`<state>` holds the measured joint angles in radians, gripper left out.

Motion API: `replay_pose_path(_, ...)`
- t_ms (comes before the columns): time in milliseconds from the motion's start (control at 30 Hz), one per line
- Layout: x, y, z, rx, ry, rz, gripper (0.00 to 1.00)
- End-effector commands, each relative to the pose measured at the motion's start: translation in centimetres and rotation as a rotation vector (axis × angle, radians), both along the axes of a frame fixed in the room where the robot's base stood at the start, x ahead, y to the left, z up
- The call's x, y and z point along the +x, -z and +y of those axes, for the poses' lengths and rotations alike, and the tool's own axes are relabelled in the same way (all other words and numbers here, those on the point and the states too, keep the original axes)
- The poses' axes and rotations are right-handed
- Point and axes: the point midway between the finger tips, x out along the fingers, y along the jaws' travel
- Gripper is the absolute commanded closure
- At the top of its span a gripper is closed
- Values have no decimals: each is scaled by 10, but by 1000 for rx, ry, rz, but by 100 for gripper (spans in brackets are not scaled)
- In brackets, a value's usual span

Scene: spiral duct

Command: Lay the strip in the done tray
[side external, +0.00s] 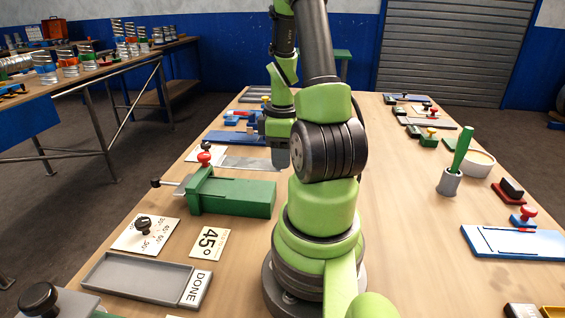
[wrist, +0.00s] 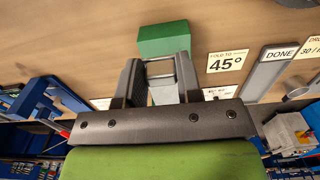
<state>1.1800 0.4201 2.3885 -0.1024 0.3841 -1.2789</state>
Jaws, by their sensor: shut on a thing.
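My gripper (wrist: 159,66) is shut on a thin pale strip (wrist: 163,94), of which only a small part shows between the fingers in the wrist view. In the side view my gripper (side external: 281,158) is behind my arm, beyond the green vise, and its fingers are mostly hidden. A flat grey sheet (side external: 248,163) shows beside it there; I cannot tell whether it is the held strip. The grey done tray (side external: 133,276), marked DONE, lies at the front left and looks empty. In the wrist view the tray (wrist: 262,76) is to the right of my gripper.
The green vise (side external: 233,194) with a red knob stands between my gripper and the tray. It shows ahead of the fingers in the wrist view (wrist: 163,38). A 45° card (side external: 208,243) and an angle plate with a black knob (side external: 146,233) lie near the tray.

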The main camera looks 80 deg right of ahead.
Motion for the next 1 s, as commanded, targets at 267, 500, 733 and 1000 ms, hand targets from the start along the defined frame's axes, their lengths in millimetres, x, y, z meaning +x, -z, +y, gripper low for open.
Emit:
replay_pose_path(267, 0, -4, 0, 1, 0, 0, 90)
replay_pose_path(500, 10, -2, 4, 1, -6, 0, 90)
replay_pose_path(733, 64, 5, 33, 1, -19, 0, 90)
replay_pose_path(1000, 126, 18, 106, 1, -17, 0, 90)
